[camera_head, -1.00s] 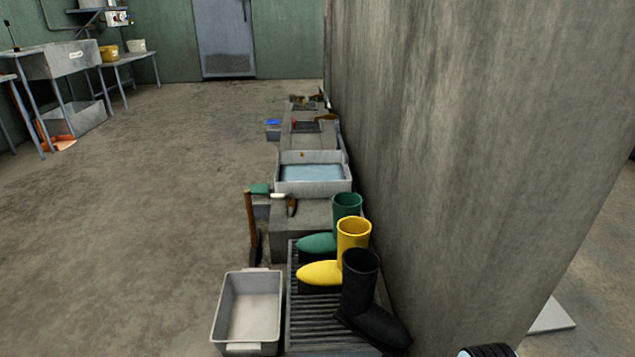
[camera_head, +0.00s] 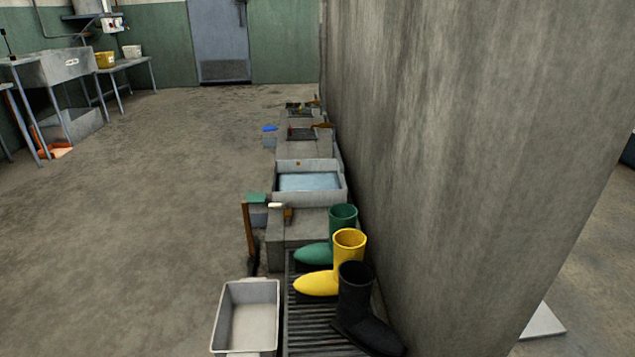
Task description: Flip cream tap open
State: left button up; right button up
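I cannot make out a cream tap in the head view. A grey sink or trough (camera_head: 42,72) stands on legs at the far left, with pipes and a small white box (camera_head: 112,24) on the wall above and behind it; any tap there is too small to tell. A grey basin with bluish water (camera_head: 310,195) sits among the low blocks along the concrete wall. Neither of my grippers shows in this view.
Green, yellow (camera_head: 348,254) and black boots (camera_head: 361,310) stand on a slatted grate (camera_head: 306,328). A pale tub (camera_head: 247,312) is left of it. The concrete wall (camera_head: 440,150) bounds the right. The floor (camera_head: 160,190) at left is open toward the grey door (camera_head: 219,42).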

aim_at(287, 205)
jog(key=i+j+u, duration=0.2)
jog(key=j+u, duration=0.25)
jog(key=i+j+u, duration=0.4)
jog(key=j, duration=0.2)
jog(key=i+j+u, duration=0.25)
jog(key=j+u, duration=0.2)
jog(key=i+j+u, duration=0.2)
jog(key=i, duration=0.25)
jog(key=i+j+u, duration=0.15)
jog(key=i, duration=0.35)
jog(key=i+l+z, duration=0.1)
jog(key=i+z, duration=0.65)
jog(key=i+j+z, duration=0.15)
jog(key=i+z, duration=0.75)
jog(key=i, duration=0.15)
jog(key=i+j+z, duration=0.1)
jog(key=i+z, duration=0.35)
jog(key=i, duration=0.2)
jog(key=i+l+z, duration=0.1)
jog(key=z, duration=0.35)
jog(key=i+z, duration=0.3)
jog(key=z, duration=0.15)
jog(key=i+j+z, duration=0.1)
jog(key=z, duration=0.35)
jog(key=i+j+z, duration=0.2)
jog(key=z, duration=0.25)
jog(key=i+z, duration=0.3)
jog(key=i+j+z, duration=0.15)
jog(key=z, duration=0.15)
jog(key=i, duration=0.05)
